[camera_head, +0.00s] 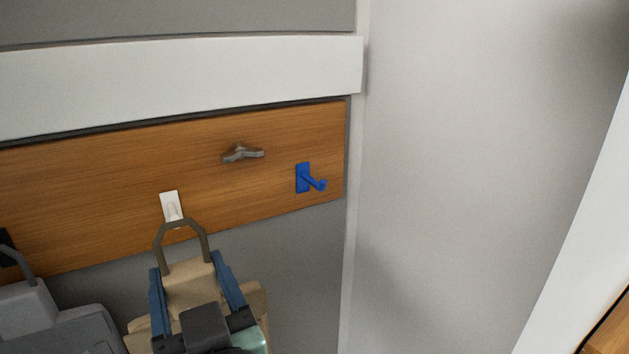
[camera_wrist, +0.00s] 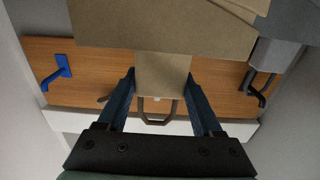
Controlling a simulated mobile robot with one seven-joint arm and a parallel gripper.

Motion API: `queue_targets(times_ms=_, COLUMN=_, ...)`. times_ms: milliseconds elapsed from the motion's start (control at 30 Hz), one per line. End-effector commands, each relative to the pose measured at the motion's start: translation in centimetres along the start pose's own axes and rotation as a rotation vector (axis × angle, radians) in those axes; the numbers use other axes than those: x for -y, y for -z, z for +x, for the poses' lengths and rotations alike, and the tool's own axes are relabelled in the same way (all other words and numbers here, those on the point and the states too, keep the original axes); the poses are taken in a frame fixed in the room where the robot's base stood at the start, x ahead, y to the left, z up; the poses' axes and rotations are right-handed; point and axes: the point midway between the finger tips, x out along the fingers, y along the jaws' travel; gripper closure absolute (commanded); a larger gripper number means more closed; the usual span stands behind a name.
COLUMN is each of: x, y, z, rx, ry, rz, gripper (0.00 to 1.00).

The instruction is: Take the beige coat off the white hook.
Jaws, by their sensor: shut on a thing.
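The beige coat (camera_head: 192,290) is in the lower middle of the head view, upright, with a grey-brown loop (camera_head: 180,224) on top. The white hook (camera_head: 170,205) is on the wooden board just above the loop. The loop's top overlaps the hook's lower end; I cannot tell whether it still bears on the prong. My gripper (camera_head: 188,262) has its blue fingers on both sides of the coat's narrow top block and is shut on it. In the wrist view the coat (camera_wrist: 165,70) shows between the fingers (camera_wrist: 162,82), with the loop beyond.
The wooden board (camera_head: 100,190) also bears a grey hook (camera_head: 242,153) and a blue hook (camera_head: 305,178), both bare, to the right. A grey garment (camera_head: 40,310) hangs from a dark hook (camera_head: 8,245) at the left. A pale wall (camera_head: 460,150) stands at the right.

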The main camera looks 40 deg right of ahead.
Motion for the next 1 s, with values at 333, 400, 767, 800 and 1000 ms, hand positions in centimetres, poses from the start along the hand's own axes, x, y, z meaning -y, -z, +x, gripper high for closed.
queue_targets(times_ms=333, x=0.0, y=0.4, z=-1.0, rx=-0.002, ry=0.002, rz=0.000, gripper=1.00)
queue_targets(times_ms=400, x=0.1, y=0.5, z=-1.1, rx=-0.003, ry=0.002, rz=0.000, gripper=1.00)
queue_targets(times_ms=767, x=0.1, y=0.4, z=-2.0, rx=-0.002, ry=0.002, rz=0.000, gripper=1.00)
queue_targets(times_ms=800, x=0.1, y=0.5, z=-2.1, rx=-0.003, ry=0.002, rz=0.000, gripper=1.00)
queue_targets(times_ms=1000, x=0.0, y=0.5, z=-2.8, rx=-0.003, ry=0.000, rz=0.000, gripper=1.00)
